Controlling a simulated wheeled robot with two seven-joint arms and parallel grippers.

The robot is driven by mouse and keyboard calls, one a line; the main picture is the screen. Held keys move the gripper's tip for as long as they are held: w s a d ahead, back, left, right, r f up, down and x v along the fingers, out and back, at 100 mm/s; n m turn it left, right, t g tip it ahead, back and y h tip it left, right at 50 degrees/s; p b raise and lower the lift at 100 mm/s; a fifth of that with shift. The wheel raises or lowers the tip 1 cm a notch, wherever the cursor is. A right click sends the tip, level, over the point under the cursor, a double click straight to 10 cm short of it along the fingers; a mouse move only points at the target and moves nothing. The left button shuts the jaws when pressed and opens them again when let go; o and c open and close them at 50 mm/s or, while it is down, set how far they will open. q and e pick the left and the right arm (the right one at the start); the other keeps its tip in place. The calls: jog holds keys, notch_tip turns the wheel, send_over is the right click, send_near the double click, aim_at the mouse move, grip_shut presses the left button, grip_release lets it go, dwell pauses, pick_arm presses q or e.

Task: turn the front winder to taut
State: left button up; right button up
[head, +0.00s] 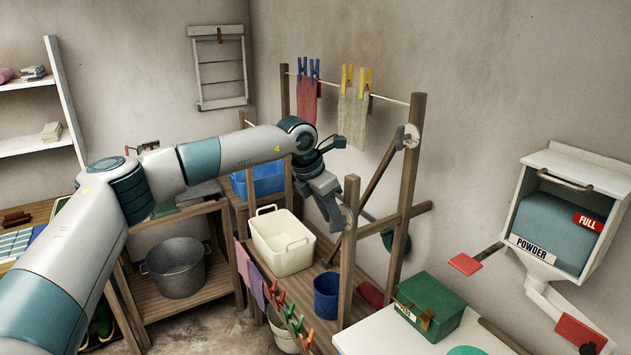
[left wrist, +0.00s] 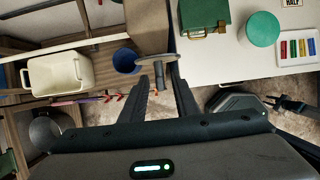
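The front winder (head: 347,216) is a pale disc on the front wooden post. It also shows in the left wrist view (left wrist: 146,61), edge-on, with a short grey handle sticking out toward me. My left gripper (head: 338,225) is at this winder; in the left wrist view (left wrist: 160,84) its two fingers are apart, with the handle between their tips. I see gaps beside the handle, so it does not look clamped. The front line hangs low with cloths (head: 256,288) and red and green pegs (head: 290,310). A dark shape at the wrist view's right may be my right gripper; its fingers are unclear.
A second winder (head: 407,137) is on the back post, its line straight with pegged cloths. A cream tub (head: 283,243) and blue bucket (head: 327,294) stand on the rack's shelf. A green box (head: 430,304) sits on the white counter (head: 385,333) close right of the post.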

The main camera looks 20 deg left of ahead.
pick_arm(q)
jog(key=b+v, duration=0.5)
jog(key=v, duration=1.1)
jog(key=shift+b, duration=0.3)
jog(key=shift+d, duration=0.15)
